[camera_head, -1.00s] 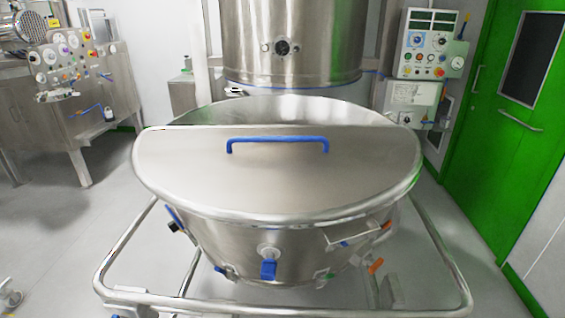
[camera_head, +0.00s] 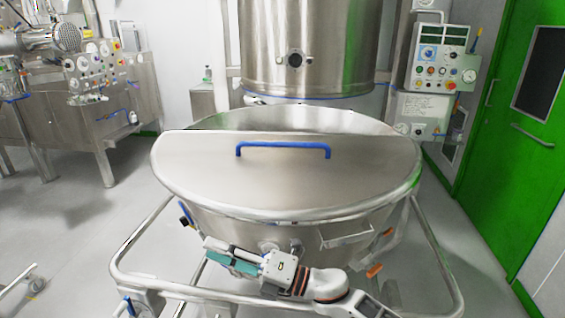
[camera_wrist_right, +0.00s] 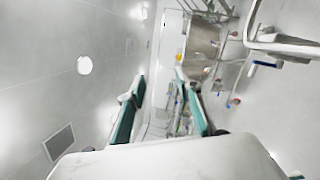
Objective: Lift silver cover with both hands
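The silver cover (camera_head: 285,185) is a flat half-round lid lying over the front part of a large steel bowl (camera_head: 305,120), whose back part is uncovered. A blue bar handle (camera_head: 283,146) stands near the cover's straight back edge. My right gripper (camera_head: 228,258) is in front of the bowl, below the cover's front rim, pointing left. In the right wrist view its two teal-padded fingers (camera_wrist_right: 160,105) stand apart with nothing between them. It is clear of the cover and handle. My left gripper is not in view.
A tubular trolley frame (camera_head: 440,270) surrounds the bowl. A steel vessel (camera_head: 305,50) stands behind it, with a control panel (camera_head: 440,65) to its right. A green door (camera_head: 520,130) is at the right. Steel equipment (camera_head: 85,115) stands at the left; floor between is clear.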

